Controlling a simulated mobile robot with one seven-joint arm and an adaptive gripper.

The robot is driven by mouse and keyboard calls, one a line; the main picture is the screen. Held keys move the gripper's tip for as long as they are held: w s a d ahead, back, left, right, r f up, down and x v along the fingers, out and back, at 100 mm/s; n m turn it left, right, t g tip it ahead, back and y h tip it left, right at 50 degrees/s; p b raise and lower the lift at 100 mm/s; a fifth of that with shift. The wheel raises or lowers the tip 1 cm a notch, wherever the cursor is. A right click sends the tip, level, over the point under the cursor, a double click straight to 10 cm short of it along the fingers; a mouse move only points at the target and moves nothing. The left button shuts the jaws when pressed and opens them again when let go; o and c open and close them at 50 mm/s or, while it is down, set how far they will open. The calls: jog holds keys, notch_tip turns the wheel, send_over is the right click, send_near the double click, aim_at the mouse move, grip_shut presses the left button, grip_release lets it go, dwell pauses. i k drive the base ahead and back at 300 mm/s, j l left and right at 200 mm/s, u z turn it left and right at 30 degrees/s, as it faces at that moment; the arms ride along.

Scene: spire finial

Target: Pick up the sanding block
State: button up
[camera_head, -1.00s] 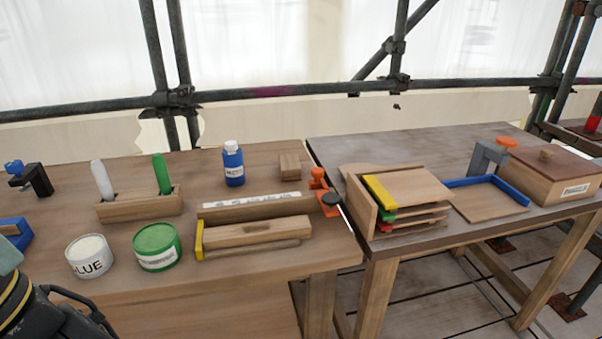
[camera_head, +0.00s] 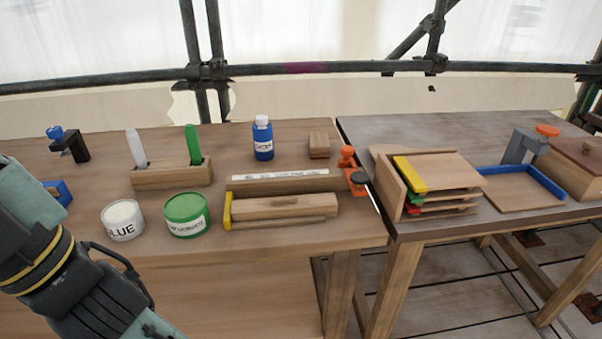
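A small brown wooden block (camera_head: 319,145), which looks like the sanding block, lies at the back right of the left workbench (camera_head: 290,244). It is right of the blue bottle (camera_head: 263,138) and behind the long wooden piece with a white label strip (camera_head: 278,181). Nothing touches it from above. My arm shows at the lower left, in front of the bench and well apart from the block. My gripper's fingers are not in the picture.
A glue tin (camera_head: 122,221), a green tin (camera_head: 186,215) and a holder with two sticks (camera_head: 171,176) stand on the left. A yellow-ended wooden piece (camera_head: 283,207) lies in front. An orange clamp (camera_head: 351,170) sits at the bench's right edge. The right table (camera_head: 420,138) holds a stacked rack (camera_head: 392,187).

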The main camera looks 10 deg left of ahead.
aim_at(319, 145)
jog(key=i+l+u, duration=0.1)
jog(key=u, duration=0.35)
jog(key=l+u, duration=0.3)
jog(key=u, duration=0.15)
jog(key=i+l+u, duration=0.2)
jog(key=l, duration=0.4)
jog(key=l+u, duration=0.2)
jog(key=l, duration=1.35)
jog(key=i+l, duration=0.3)
jog(key=i, duration=0.2)
jog(key=u, duration=0.05)
